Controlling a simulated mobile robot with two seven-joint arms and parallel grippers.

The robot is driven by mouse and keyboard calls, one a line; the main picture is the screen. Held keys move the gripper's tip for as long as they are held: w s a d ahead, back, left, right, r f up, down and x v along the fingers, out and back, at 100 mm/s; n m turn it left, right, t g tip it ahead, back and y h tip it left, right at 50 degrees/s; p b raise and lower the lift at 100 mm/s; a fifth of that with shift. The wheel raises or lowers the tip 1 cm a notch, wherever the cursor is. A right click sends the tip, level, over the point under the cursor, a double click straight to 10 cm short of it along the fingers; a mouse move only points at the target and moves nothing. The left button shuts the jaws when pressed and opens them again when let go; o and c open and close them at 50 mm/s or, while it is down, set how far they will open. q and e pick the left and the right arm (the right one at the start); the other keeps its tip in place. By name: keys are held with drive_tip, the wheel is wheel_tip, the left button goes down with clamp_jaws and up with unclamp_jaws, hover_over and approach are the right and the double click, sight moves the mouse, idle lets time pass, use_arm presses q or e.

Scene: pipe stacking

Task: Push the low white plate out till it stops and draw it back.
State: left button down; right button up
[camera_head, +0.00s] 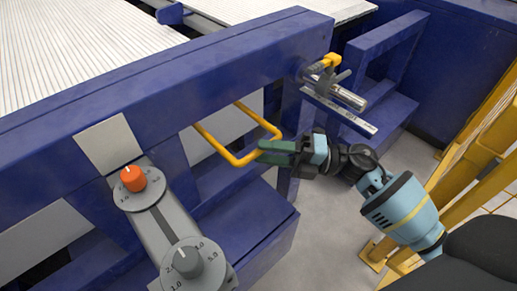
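The low white plate shows in part below the blue beam, as a pale panel (228,118) behind the frame; most of it is hidden. A yellow U-shaped handle (213,142) sticks out from under the beam in front of it. My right gripper (268,152) comes in from the right. Its green fingers lie across the handle's outer bar near the right corner, close together, and look shut on it. The fingers hide that stretch of the bar. My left gripper is not in view.
A grey control panel with an orange knob (133,179) and a grey knob (187,262) stands in front. A metal clamp with a yellow top (331,61) juts out above my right gripper. Yellow fencing (484,135) stands at right. Open floor (322,225) lies below my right arm.

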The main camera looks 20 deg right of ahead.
drive_tip(key=shift+x, duration=1.25)
clamp_jaws()
